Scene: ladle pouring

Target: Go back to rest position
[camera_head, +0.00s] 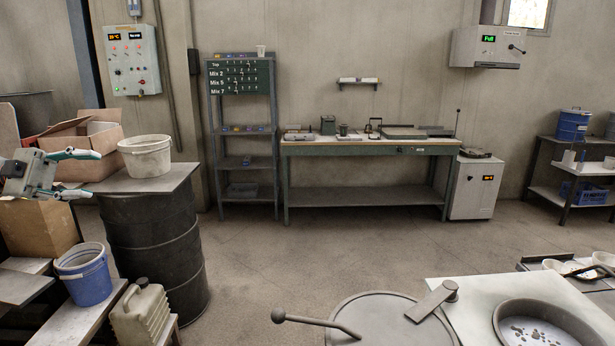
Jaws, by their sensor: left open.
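My left gripper (94,174) is at the left edge of the head view. Its two teal-tipped fingers are spread apart and point right, with nothing between them. It is to the left of a white bucket (146,156), apart from it in the picture. The bucket stands on a square board (180,178) on top of a black drum (155,250). The rest of my left arm is mostly cut off by the picture's edge. My right gripper is not in view.
A cardboard box (75,150), a blue bucket (84,276) and a beige canister (143,315) crowd the left side. A round lid with a lever (375,325) and a pale worktop with a round basin (545,330) are in front. The middle floor (300,250) is clear.

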